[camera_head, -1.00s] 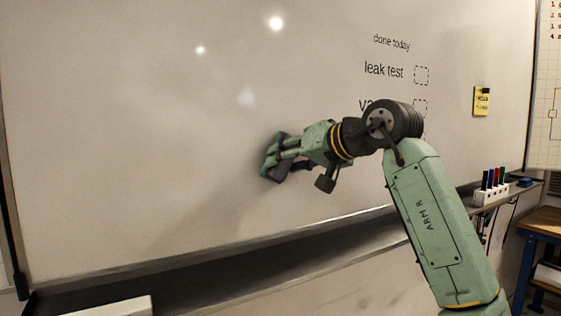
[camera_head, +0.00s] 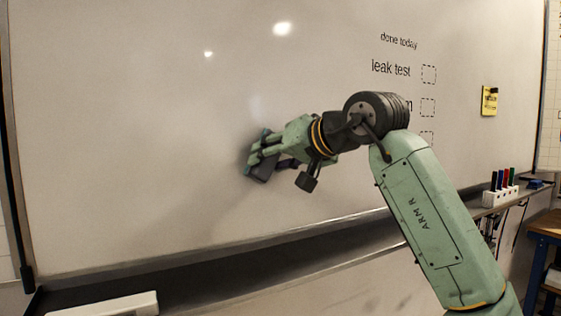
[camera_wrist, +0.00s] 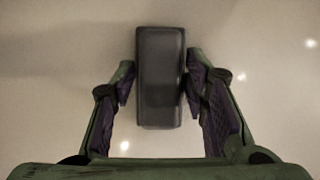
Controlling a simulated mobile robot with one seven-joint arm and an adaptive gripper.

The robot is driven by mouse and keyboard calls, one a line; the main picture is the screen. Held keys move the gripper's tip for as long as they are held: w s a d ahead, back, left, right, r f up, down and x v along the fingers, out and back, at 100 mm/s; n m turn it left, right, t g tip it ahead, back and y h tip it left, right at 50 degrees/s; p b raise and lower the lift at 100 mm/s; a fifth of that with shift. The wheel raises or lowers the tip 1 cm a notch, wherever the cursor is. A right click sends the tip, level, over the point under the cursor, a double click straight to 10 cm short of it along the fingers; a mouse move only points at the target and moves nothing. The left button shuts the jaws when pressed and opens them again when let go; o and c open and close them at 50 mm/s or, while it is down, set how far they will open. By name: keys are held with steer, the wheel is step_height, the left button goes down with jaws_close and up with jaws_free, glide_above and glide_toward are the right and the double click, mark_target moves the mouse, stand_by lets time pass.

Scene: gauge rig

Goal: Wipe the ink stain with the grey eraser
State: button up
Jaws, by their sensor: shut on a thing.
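My gripper (camera_head: 260,160) is shut on the grey eraser (camera_head: 261,174) in front of the whiteboard (camera_head: 130,130). In the wrist view the dark grey eraser (camera_wrist: 160,80) stands lengthwise between the two fingers of my gripper (camera_wrist: 160,84), with the pale board behind it. The eraser is at or very close to the board surface; I cannot tell for certain that it touches. I see no ink stain on the visible board; the eraser, gripper and arm hide part of it.
Printed text, "leak test" (camera_head: 391,69), and dashed boxes are at the board's right, partly behind my arm. A yellow note (camera_head: 489,101) hangs farther right. The ledge (camera_head: 220,256) runs below, with a marker holder (camera_head: 500,196) at right and a white object (camera_head: 105,306) at lower left.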

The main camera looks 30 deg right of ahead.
steer(key=shift+a+b, duration=0.7)
steer(key=shift+a, duration=2.45)
steer(key=shift+s, duration=0.1)
steer(key=shift+s+f, duration=0.1)
steer(key=shift+s, duration=0.4)
steer(key=shift+s+d+b, duration=0.1)
steer(key=shift+s+b, duration=0.4)
steer(key=shift+s, duration=1.95)
steer(key=s, duration=0.3)
steer(key=shift+d, duration=0.1)
steer(key=shift+w, duration=0.1)
